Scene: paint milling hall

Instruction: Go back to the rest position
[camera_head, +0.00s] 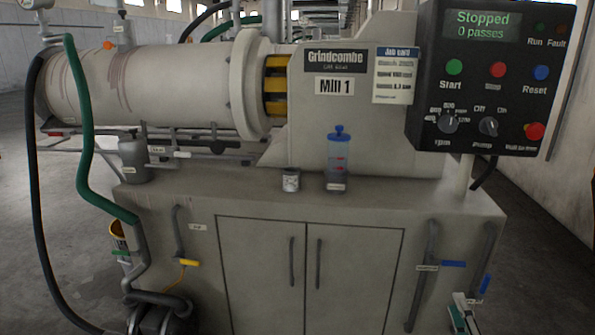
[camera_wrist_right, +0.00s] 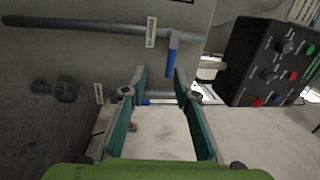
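My right gripper (camera_head: 464,312) shows at the bottom right of the head view, low in front of the right end of the mill cabinet (camera_head: 262,265). In the right wrist view the same gripper (camera_wrist_right: 160,88) has its two teal-padded fingers apart, with nothing held between them. A pipe with a blue valve handle (camera_wrist_right: 170,62) lies beyond its fingertips in that view. My left gripper is not in the head view.
Mill 1 (camera_head: 150,85) stands on the cabinet. Its control panel (camera_head: 480,75) reads "Stopped, 0 passes". A small tin (camera_head: 290,180) and a clear blue-capped bottle (camera_head: 340,160) stand on the cabinet top. Hoses (camera_head: 85,150) hang at left. Floor at right is clear.

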